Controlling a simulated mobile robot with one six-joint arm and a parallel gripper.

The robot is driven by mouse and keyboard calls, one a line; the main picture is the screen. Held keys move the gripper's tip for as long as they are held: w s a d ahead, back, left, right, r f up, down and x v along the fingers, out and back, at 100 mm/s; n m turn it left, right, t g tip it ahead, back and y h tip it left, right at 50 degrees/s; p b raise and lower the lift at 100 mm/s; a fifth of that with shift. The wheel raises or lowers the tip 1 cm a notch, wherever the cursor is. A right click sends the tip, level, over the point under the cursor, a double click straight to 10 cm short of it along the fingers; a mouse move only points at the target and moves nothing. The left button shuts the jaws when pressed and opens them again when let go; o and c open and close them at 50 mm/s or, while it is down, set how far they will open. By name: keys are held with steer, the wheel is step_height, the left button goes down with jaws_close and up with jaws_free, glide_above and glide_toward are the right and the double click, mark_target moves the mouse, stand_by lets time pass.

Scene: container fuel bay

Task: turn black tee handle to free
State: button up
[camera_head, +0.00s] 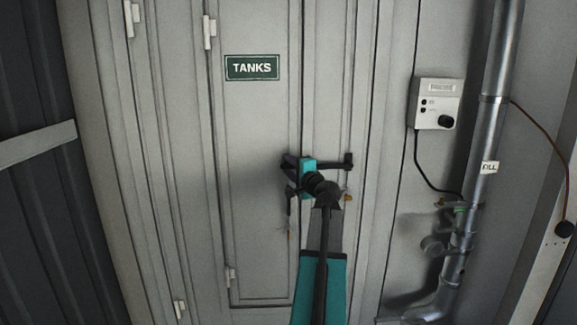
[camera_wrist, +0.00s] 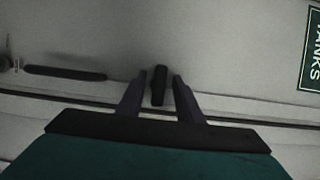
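The black tee handle shows in the wrist view as a short dark bar (camera_wrist: 160,88) in front of the pale door. My gripper (camera_wrist: 160,76) is open, with one finger on each side of this bar. Narrow gaps show between the bar and both fingers. How deep the bar sits between them I cannot tell. In the head view my gripper (camera_head: 288,168) is at the door edge, below and right of the TANKS sign (camera_head: 252,67). There the gripper and arm largely hide the handle.
A longer dark bar (camera_wrist: 65,73) lies left of the fingers in the wrist view. A grey control box (camera_head: 436,104) with a black knob and a metal pipe (camera_head: 497,70) stand to the right.

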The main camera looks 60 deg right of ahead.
jaws_close()
steer(key=shift+n, duration=0.3)
steer(key=n+g+b, duration=0.1)
steer(key=n, duration=0.2)
steer(key=shift+g+b, duration=0.3)
steer(key=n+g+b, duration=0.1)
steer(key=n+g, duration=0.1)
steer(key=n, duration=0.1)
steer(key=shift+w+r+n, duration=0.1)
steer(key=shift+n, duration=0.3)
steer(key=n+g+b, duration=0.1)
steer(key=n+g, duration=0.1)
steer(key=n, duration=0.1)
steer(key=shift+n+g+h+b, duration=0.7)
steer(key=shift+n+g+h, duration=0.15)
steer(key=shift+n, duration=0.75)
